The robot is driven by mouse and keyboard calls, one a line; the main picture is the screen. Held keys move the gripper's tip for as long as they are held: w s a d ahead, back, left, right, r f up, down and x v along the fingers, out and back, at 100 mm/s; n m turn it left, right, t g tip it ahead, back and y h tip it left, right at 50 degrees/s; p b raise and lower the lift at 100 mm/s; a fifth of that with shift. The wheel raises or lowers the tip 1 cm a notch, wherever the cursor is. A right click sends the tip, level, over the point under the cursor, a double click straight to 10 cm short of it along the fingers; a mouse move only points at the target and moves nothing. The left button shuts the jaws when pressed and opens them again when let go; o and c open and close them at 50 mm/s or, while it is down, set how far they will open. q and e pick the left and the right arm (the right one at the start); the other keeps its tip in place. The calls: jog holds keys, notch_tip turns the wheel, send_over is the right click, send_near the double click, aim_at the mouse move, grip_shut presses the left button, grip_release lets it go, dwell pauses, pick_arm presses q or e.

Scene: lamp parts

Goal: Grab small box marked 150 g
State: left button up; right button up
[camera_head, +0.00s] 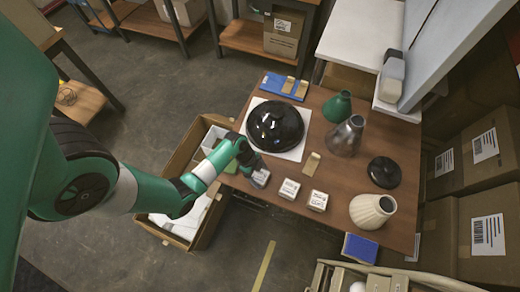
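Three small pale boxes with printed tops stand in a row along the near edge of the wooden table (340,180): a left box (260,178), a middle box (289,189) and a right box (318,201). Their print is too small to read, so I cannot tell which is marked 150 g. My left gripper (254,166) is at the left box, just above or against it. Its fingers are too small and dark to show whether they are open or closed on it. My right gripper is not in view.
A black dome shade (275,125) rests on a white sheet behind the boxes. A green cone (337,105), a metal shade (346,136), a black disc (384,172) and a cream shade (372,210) stand to the right. An open carton (208,235) lies below my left arm.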

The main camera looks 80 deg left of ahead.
aim_at(263, 177)
pick_arm(q)
jog(key=c, duration=0.6)
jog(key=shift+o, duration=0.2)
jog(key=shift+r+p, duration=0.35)
jog(key=shift+r, duration=0.2)
notch_tip(263, 177, up, 3)
jog(key=shift+p, duration=0.9)
jog(key=s+d+r+p, duration=0.6)
jog(key=d+r, duration=0.3)
jog(key=d, duration=0.3)
jog(key=shift+s+d, duration=0.3)
